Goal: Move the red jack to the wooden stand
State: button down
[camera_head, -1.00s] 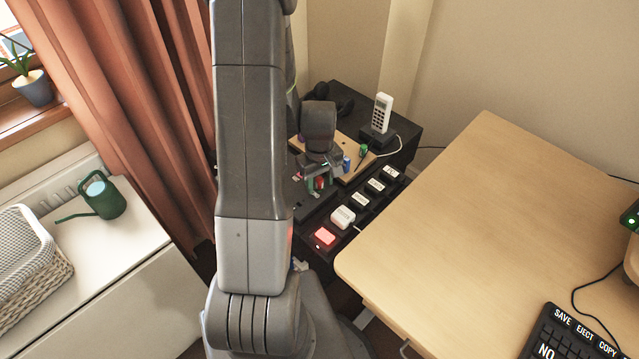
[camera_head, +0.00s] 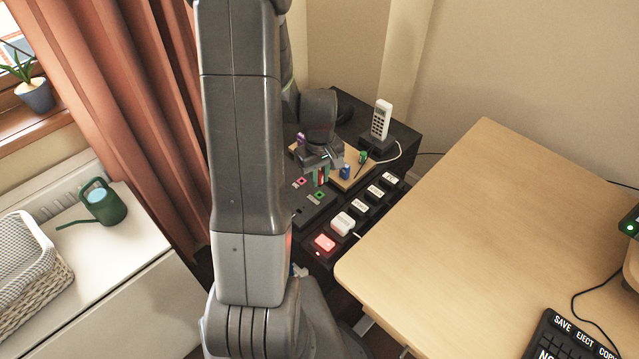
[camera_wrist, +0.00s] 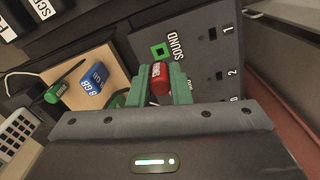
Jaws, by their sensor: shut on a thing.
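The red jack (camera_wrist: 160,80) is pinched between the green fingertips of my gripper (camera_wrist: 158,88) in the wrist view. In the head view my gripper (camera_head: 321,174) is over the back of the dark socket panel (camera_head: 310,211), near the wooden stand's edge. The red jack (camera_head: 323,174) shows there only as a small red patch. The wooden stand (camera_head: 361,177) lies behind and to the right of my gripper, partly hidden by my arm. It also shows at the left in the wrist view (camera_wrist: 112,62).
On the stand are a blue plug (camera_head: 345,172), a green plug (camera_head: 362,158) and a purple one (camera_head: 301,139). A white phone (camera_head: 381,119) stands behind. A row of labelled keys (camera_head: 359,206) runs along the right, beside the desk (camera_head: 490,220).

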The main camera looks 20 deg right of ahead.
aim_at(320, 172)
notch_tip(320, 172, up, 5)
jog(key=shift+w+d+r+p, duration=0.1)
jog(key=shift+w+d+p, duration=0.05)
jog(key=shift+p, duration=0.25)
jog(key=w+d+p, duration=0.3)
jog(key=w+d, duration=0.1)
jog(key=w, duration=0.1)
jog(key=w+d+r+p, duration=0.1)
jog(key=w+d+p, duration=0.1)
jog(key=d, duration=0.1)
jog(key=shift+w+p, duration=0.35)
jog(key=w+d+f+p, duration=0.2)
jog(key=w+d+p, duration=0.2)
jog(key=w+d, duration=0.15)
jog(key=shift+s+d+f+b, duration=0.15)
jog(key=shift+f+b, duration=0.6)
jog(key=shift+f, duration=0.85)
jog(key=shift+s+d+f+b, duration=0.15)
jog(key=shift+f+b, duration=0.55)
jog(key=shift+f, duration=0.85)
jog(key=shift+w+f+b, duration=0.1)
jog(key=shift+f+b, duration=1.15)
jog(key=shift+f, duration=0.1)
